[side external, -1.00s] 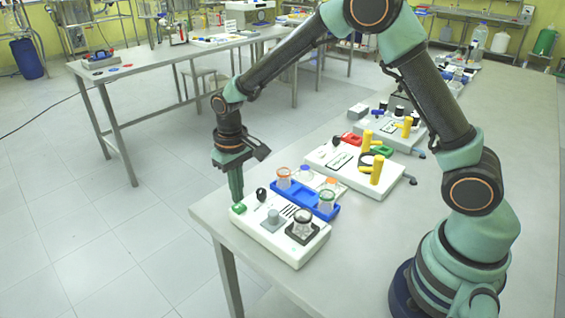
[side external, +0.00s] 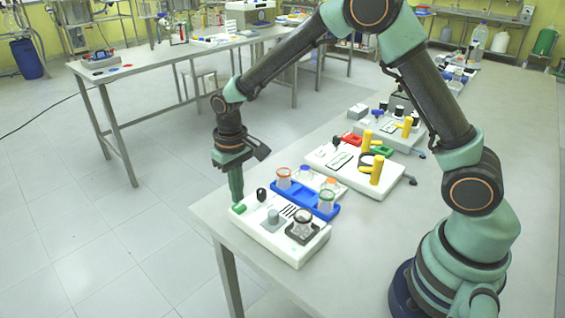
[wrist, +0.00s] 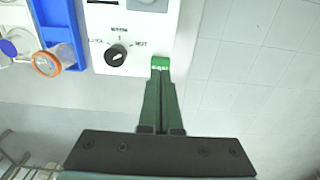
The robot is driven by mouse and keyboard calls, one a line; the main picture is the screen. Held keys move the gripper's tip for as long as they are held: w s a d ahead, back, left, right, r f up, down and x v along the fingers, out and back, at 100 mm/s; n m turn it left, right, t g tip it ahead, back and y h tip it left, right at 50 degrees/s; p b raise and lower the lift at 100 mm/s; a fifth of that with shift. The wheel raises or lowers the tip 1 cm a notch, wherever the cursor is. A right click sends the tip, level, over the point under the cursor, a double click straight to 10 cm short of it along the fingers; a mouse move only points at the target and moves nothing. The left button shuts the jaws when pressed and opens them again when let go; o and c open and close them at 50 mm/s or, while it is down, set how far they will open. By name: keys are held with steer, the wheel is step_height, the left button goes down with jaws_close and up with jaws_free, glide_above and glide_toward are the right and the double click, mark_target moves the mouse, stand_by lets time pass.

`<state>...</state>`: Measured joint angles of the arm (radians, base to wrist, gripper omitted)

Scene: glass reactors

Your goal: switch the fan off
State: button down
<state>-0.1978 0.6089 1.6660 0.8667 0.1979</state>
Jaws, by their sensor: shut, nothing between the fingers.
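A white control box (side external: 310,249) stands at the near left corner of the bench. A small green switch (side external: 239,208) sits at its left end; it also shows in the wrist view (wrist: 160,62). My gripper (side external: 237,200) points straight down with its green fingers together and empty. Its tips (wrist: 160,76) are at the switch, touching it or very close; the fingers hide part of it. Which way the switch is tipped cannot be told. A fan is not clearly recognisable; the box top has dark slots (side external: 288,211).
A black knob (wrist: 117,55) stands beside the switch. The floor is open at left.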

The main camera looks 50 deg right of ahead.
mark_target(239, 205)
steer(key=shift+f, duration=0.15)
steer(key=shift+f, duration=0.9)
steer(key=shift+r, duration=3.55)
steer(key=shift+r, duration=0.1)
steer(key=s+d+r+t, duration=0.2)
steer(key=s+d+r, duration=0.2)
steer(key=s+r, duration=0.2)
steer(key=s+d+r+t, duration=0.3)
steer(key=s+d+r, duration=0.2)
steer(key=s, duration=0.5)
steer(key=shift+r+t, duration=0.3)
steer(key=shift+r, duration=0.55)
